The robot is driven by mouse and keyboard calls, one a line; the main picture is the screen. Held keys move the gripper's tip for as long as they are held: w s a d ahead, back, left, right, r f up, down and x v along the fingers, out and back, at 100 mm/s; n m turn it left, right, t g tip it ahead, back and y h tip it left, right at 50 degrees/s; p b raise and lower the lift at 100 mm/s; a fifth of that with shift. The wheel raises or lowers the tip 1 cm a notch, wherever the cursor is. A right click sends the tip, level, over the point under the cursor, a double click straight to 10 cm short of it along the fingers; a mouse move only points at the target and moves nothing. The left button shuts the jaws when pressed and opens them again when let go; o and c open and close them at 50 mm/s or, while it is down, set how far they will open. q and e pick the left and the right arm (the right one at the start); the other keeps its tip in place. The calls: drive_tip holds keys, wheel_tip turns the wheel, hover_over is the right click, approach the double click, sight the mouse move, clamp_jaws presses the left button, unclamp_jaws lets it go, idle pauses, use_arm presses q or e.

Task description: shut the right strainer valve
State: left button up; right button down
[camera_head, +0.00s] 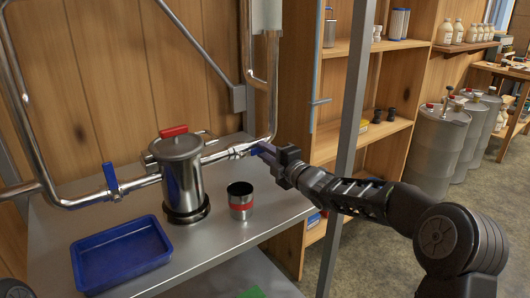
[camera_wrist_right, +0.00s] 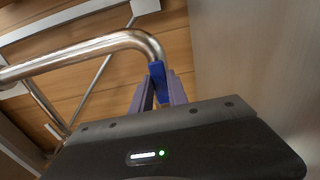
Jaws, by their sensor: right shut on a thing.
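The strainer (camera_head: 180,170) is a steel pot with a red handle on its lid, set in the steel pipe run above the metal bench. The right strainer valve's blue handle (camera_head: 262,148) is on the pipe to its right, partly hidden by my right gripper (camera_head: 272,155). In the right wrist view, the blue handle (camera_wrist_right: 158,76) sits between the two fingers of my right gripper (camera_wrist_right: 158,92), which is shut on it. The handle's exact angle is hard to tell. The left valve's blue handle (camera_head: 111,178) stands upright across the pipe. My left gripper is not in view.
A blue tray (camera_head: 122,256) and a steel cup with a red band (camera_head: 241,200) stand on the bench (camera_head: 215,238). A grey post (camera_head: 346,140) rises close beside my right arm. Wooden shelves (camera_head: 395,130) and several metal drums (camera_head: 437,145) stand to the right.

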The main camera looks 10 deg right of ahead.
idle(0.7)
drive_tip(key=s+a+r+n+b, duration=0.2)
drive_tip(key=a+r+n+b, duration=0.4)
drive_tip(key=n+b, duration=0.8)
drive_tip(key=shift+s+r+n, duration=0.15)
drive_tip(key=shift+s+n, duration=0.05)
drive_tip(key=shift+n, duration=1.8)
drive_tip(key=shift+a, duration=0.1)
drive_tip(key=c, duration=1.3)
unclamp_jaws()
drive_tip(key=shift+s, duration=0.1)
